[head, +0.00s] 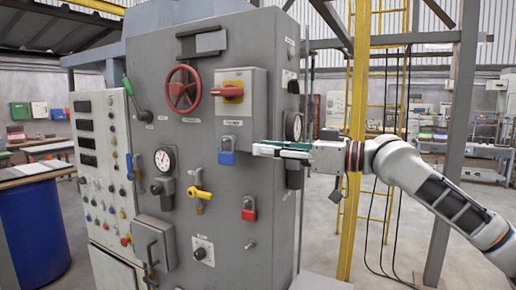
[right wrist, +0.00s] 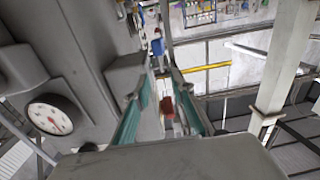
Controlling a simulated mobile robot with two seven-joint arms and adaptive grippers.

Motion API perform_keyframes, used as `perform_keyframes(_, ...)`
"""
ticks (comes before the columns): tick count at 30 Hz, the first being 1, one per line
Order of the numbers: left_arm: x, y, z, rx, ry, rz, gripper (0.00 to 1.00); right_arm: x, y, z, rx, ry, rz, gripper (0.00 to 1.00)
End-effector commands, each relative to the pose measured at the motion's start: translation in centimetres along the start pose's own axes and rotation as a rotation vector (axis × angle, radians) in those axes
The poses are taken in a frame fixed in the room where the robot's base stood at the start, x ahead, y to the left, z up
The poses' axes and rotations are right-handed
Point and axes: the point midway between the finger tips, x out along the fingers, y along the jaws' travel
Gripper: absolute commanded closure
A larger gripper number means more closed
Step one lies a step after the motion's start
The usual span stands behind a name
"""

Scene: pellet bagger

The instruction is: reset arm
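My right gripper (head: 258,150) reaches in from the right in the head view, in front of the grey cabinet (head: 225,105). Its tips are just right of the blue padlock (head: 227,158) in the picture; I cannot tell the depth between them. In the right wrist view its two teal fingers (right wrist: 160,85) stand apart with nothing held. The red padlock (right wrist: 167,105) shows beyond the gap, and the blue padlock (right wrist: 158,46) shows past the tips. My left gripper is not in view.
The cabinet carries a red handwheel (head: 182,89), a red rotary switch (head: 229,92), a yellow-handled valve (head: 199,192) and gauges, one also in the right wrist view (right wrist: 50,115). A yellow post (head: 355,140) stands behind my right arm. A blue drum (head: 35,230) is at left.

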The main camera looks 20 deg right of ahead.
Motion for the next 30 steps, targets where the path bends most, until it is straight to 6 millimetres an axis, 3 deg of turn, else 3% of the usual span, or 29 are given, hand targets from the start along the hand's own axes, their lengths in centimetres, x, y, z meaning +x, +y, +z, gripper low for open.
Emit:
perform_keyframes(9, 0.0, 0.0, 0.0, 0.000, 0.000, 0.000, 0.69, -0.6, -0.3, 0.2, 0.000, -0.001, -0.004, 0.76)
perform_keyframes(11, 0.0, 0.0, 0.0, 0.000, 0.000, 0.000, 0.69, -0.2, -0.2, 1.0, 0.003, -0.005, -0.005, 0.76)
perform_keyframes(14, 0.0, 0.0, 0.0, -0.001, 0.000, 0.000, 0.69, 1.2, -0.1, 4.0, 0.009, -0.017, -0.002, 0.76)
perform_keyframes(17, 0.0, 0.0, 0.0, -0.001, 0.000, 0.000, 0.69, 3.1, 0.1, 9.0, 0.017, -0.037, 0.009, 0.76)
perform_keyframes(22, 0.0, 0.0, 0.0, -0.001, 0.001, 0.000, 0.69, 5.5, -0.4, 19.3, 0.028, -0.071, 0.047, 0.76)
perform_keyframes(26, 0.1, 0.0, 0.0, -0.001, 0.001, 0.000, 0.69, 6.0, -1.6, 27.3, 0.039, -0.104, 0.086, 0.76)
perform_keyframes(30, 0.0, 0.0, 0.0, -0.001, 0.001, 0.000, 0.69, 5.4, -3.6, 35.9, 0.051, -0.151, 0.140, 0.76)
